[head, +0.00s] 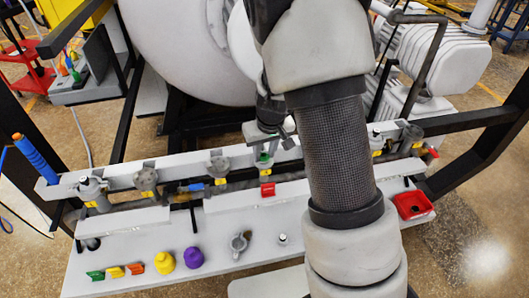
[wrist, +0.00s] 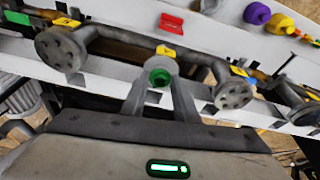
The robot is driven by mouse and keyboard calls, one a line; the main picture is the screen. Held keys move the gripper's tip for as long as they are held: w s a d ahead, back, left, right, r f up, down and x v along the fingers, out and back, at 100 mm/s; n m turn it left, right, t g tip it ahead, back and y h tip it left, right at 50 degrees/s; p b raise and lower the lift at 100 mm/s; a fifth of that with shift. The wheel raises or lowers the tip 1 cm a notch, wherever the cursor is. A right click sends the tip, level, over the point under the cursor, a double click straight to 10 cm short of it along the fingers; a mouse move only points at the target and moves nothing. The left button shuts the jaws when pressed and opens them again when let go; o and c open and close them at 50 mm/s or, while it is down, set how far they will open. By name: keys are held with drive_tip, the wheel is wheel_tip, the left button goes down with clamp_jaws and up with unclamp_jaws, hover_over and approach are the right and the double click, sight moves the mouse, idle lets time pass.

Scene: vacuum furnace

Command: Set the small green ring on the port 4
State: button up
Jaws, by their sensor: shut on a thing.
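The small green ring (wrist: 159,77) is between the fingertips of my gripper (wrist: 161,84) in the wrist view. My gripper is shut on it. In the head view my gripper (head: 266,146) is at the middle of the pipe rail, with the ring (head: 264,157) low between its fingers. A short port with a yellow tag (wrist: 167,53) is right at the ring. I cannot read the tag's number, nor tell whether the ring is seated on this port or just above it. Flanged ports (wrist: 61,47) (wrist: 232,91) stand on either side.
A red block (head: 267,189) lies in front of the rail. A yellow knob (head: 165,262), a purple knob (head: 193,257), a grey fitting (head: 238,243) and small coloured clips (head: 115,271) are on the white shelf. A red tray (head: 413,205) is at right, a blue handle (head: 36,158) at left.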

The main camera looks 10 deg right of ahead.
drive_tip(key=shift+f, duration=0.15)
drive_tip(key=o, duration=1.1)
drive_tip(key=shift+p+v, duration=0.75)
drive_tip(key=shift+v, duration=7.95)
drive_tip(key=shift+a, duration=0.1)
